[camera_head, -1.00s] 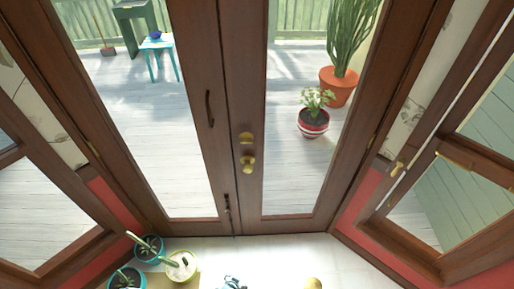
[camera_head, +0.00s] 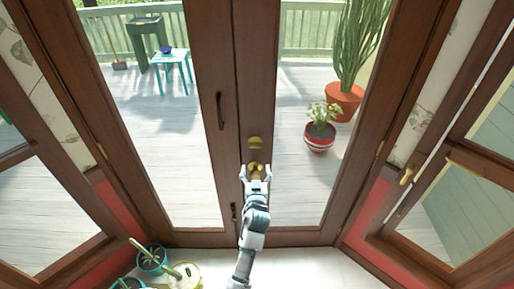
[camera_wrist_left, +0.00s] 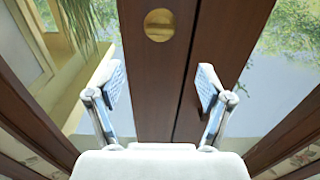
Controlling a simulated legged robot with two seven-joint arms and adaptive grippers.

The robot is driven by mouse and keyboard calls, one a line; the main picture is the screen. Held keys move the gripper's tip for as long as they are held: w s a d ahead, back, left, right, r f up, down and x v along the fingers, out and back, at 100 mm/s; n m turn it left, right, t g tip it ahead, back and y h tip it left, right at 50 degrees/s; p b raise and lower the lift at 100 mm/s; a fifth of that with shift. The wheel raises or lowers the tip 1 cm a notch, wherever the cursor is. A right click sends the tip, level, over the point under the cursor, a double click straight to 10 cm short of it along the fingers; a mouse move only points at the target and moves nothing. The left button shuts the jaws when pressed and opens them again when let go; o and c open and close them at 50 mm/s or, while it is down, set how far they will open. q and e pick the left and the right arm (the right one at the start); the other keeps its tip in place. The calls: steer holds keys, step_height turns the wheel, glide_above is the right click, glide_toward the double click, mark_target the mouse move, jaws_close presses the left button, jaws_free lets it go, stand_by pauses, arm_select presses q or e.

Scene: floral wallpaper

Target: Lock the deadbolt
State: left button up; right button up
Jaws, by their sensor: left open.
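The brass deadbolt (camera_head: 255,143) is on the right-hand door of the dark brown double door, just right of the seam. A round brass knob (camera_head: 255,168) sits just below it. My left gripper (camera_head: 255,176) is open, its two fingers pointing up at the door, with the knob showing between and just above them. In the left wrist view, the open fingers (camera_wrist_left: 160,88) have nothing between them but door wood. A round brass fitting (camera_wrist_left: 159,25) with a horizontal bar shows beyond the fingertips; I cannot tell whether it is the deadbolt or the knob. My right gripper is out of view.
A dark pull handle (camera_head: 220,111) and a lower bolt (camera_head: 234,211) are on the left-hand door. Potted cacti (camera_head: 152,258) stand at lower left. Open side windows with brass latches (camera_head: 407,175) flank the doors. Plants and a blue stool (camera_head: 172,58) are outside.

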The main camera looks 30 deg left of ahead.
mark_target(255, 147)
arm_select(q)
steer(key=x, duration=1.2)
steer(key=shift+w+a, duration=0.1)
steer(key=shift+w, duration=0.2)
steer(key=c, duration=1.2)
